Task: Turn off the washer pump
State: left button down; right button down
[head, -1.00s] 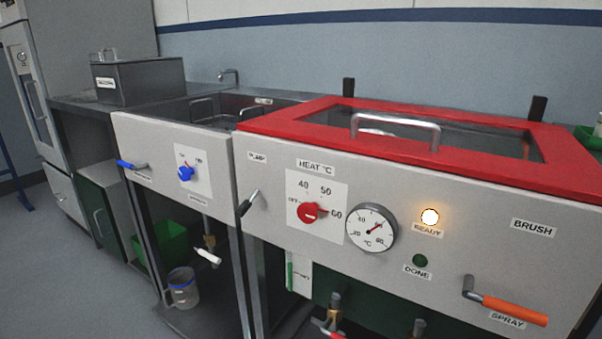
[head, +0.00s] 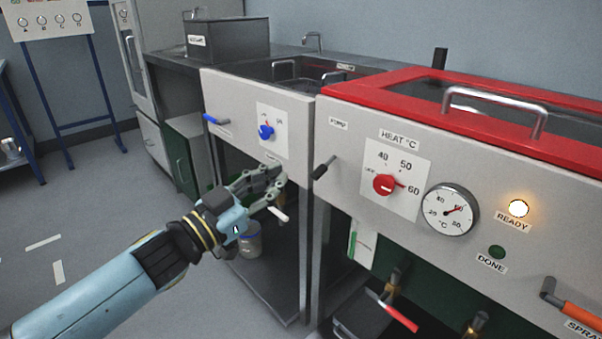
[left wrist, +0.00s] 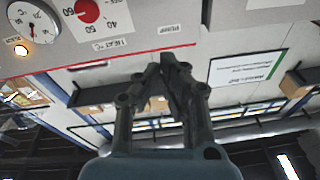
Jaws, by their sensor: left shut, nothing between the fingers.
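The pump lever (head: 323,168), with a black grip, sticks out of the washer's white front panel under the PUMP label (head: 338,123). Its grip slants down and to the left. My left gripper (head: 281,182) is shut and empty. In the head view it appears left of the lever, in front of the neighbouring sink unit, and apart from the lever. In the left wrist view the shut fingers (left wrist: 172,62) show below the PUMP label (left wrist: 172,29); I cannot clearly make out the lever there. My right gripper is in neither view.
Right of the lever are the red heat dial (head: 384,185), a temperature gauge (head: 450,210), the lit READY lamp (head: 518,208) and the orange spray handle (head: 580,314). The red lid frame (head: 560,145) edges the top. A blue knob (head: 266,132) is on the sink panel.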

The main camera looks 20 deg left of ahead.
pick_arm(q)
jog(key=r, duration=0.1)
send_over(323, 168)
jog(key=s, duration=0.5)
jog(key=shift+w+a+f+b, duration=0.1)
jog(key=shift+w+f+b, duration=0.15)
jog(key=shift+f+b, duration=0.25)
jog(key=shift+w+a+f+b, duration=0.2)
jog(key=shift+f+b, duration=0.25)
jog(key=shift+f, duration=0.15)
jog(key=shift+w+a+f+b, duration=0.1)
jog(key=shift+w+f+b, duration=0.15)
jog(key=shift+f+b, duration=0.25)
